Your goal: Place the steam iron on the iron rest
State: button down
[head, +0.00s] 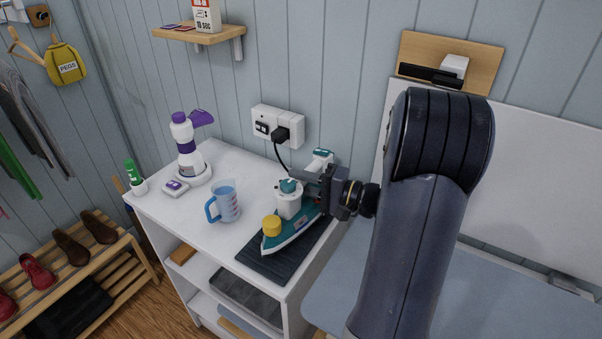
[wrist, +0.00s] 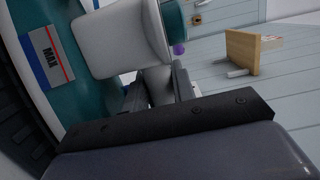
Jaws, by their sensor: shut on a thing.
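The steam iron (head: 292,236) is teal and white with a yellow cap near its front. It lies over the dark ribbed iron rest (head: 262,266) on top of the white shelf unit, its nose toward the front left. I cannot tell whether its sole touches the rest. My gripper (head: 318,191) comes in from the right and is shut on the iron's white upper part, with the fingertips partly hidden. In the wrist view, the gripper's fingers (wrist: 158,92) close on the white part, beside the iron's teal body (wrist: 78,95) with a MAX label.
A measuring jug (head: 228,204) with blue liquid stands left of the iron. A white and purple bottle (head: 186,142) stands at the back left. A wall socket (head: 278,125) with a black plug and cord is behind. A wooden wall shelf (head: 195,35) is above.

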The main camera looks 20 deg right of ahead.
jog(key=shift+f, duration=0.4)
jog(key=c, duration=1.2)
grip_release()
jog(key=shift+f, duration=0.15)
jog(key=shift+o, duration=0.2)
jog(key=v, duration=1.2)
jog(key=shift+s, duration=0.1)
